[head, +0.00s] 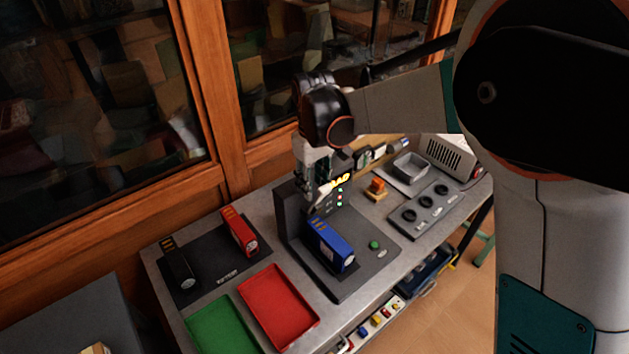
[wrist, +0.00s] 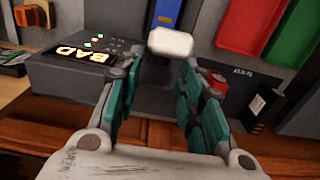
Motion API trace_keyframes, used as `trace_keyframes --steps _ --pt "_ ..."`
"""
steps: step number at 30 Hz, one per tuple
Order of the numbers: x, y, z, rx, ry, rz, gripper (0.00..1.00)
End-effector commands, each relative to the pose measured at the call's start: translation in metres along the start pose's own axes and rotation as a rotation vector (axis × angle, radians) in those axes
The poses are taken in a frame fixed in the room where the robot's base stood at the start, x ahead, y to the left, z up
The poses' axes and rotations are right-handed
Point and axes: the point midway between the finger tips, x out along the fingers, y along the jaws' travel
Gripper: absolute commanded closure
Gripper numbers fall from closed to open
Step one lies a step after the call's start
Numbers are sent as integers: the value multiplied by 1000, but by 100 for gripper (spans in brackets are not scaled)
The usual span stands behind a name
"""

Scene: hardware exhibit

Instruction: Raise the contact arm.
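The tester (head: 292,215) is a dark grey block on a base plate, with a lit BAD display (head: 339,180). The display also shows in the wrist view (wrist: 85,55). A blue power cell (head: 330,244) lies on the tester's base; its blue face shows in the wrist view (wrist: 166,14). A white rounded bar (wrist: 170,41), which looks like the contact arm's handle, shows just beyond and between my fingertips. My gripper (wrist: 163,62) is open, its teal-padded fingers apart, with no clear contact on the bar. In the head view my gripper (head: 318,190) hides most of the contact arm.
A red cell (head: 239,232) and a black cell (head: 178,268) stand on a dark mat at left. A red tray (head: 278,305) and a green tray (head: 222,328) lie in front. A panel with round sockets (head: 425,208) is at right. Wood-framed glass cabinets stand close behind the bench.

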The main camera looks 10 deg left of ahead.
Motion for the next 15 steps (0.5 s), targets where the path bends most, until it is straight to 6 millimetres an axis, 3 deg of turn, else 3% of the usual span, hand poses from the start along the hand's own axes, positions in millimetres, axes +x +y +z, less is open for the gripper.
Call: trace_keyframes --steps 11,15 --pt "-2 1 1 1 -2 1 50" --pt "-13 1 1 1 -2 1 50"
